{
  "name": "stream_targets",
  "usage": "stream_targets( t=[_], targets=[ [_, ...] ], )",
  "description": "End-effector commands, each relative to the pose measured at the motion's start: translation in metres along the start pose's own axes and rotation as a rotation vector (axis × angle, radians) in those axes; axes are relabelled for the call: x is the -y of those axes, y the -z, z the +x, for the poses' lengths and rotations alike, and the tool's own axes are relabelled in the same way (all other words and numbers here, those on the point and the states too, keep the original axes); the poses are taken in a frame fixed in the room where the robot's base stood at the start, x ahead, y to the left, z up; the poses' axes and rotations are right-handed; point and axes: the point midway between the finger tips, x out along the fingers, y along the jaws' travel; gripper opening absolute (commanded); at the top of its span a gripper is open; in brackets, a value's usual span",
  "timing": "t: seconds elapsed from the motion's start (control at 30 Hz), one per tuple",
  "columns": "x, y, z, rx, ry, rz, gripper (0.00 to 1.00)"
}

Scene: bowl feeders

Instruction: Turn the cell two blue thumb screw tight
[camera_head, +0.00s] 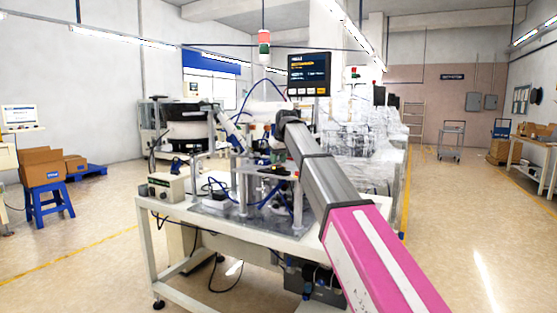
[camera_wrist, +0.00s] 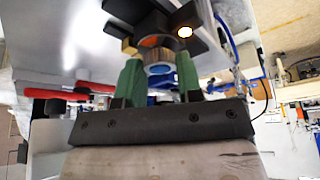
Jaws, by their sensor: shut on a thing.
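In the wrist view my gripper (camera_wrist: 159,67) has two green fingers, one on each side of a short round knob, the blue thumb screw (camera_wrist: 160,70). They are shut on it. The knob looks grey-blue and sits below an orange-lined ring in a dark bracket (camera_wrist: 168,25). Its markings and how far it is turned cannot be told. In the head view my arm reaches from the lower right to the bench machine (camera_head: 262,172); my fingers and the screw are too small or hidden there.
The machine stands on a white bench (camera_head: 180,212) with posts, blue hoses and a control box (camera_head: 166,187). A bowl feeder (camera_head: 185,125) is behind it on the left. A monitor (camera_head: 309,74) hangs above. Red bars (camera_wrist: 65,92) lie left of my fingers in the wrist view.

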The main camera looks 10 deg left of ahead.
Motion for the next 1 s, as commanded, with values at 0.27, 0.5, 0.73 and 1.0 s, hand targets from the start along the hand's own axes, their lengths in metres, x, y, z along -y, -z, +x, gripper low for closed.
stream_targets(
  t=[0.27,0.5,0.73,1.0],
  targets=[
    [0.0021,0.0,0.0002,0.0,-0.086,0.207,0.1],
    [0.0024,0.0003,0.0003,0.0,-0.141,0.341,0.1],
    [0.0023,0.0004,0.0004,0.001,-0.17,0.409,0.1],
    [0.0023,0.0002,0.0004,0.001,-0.179,0.429,0.1]
  ],
)
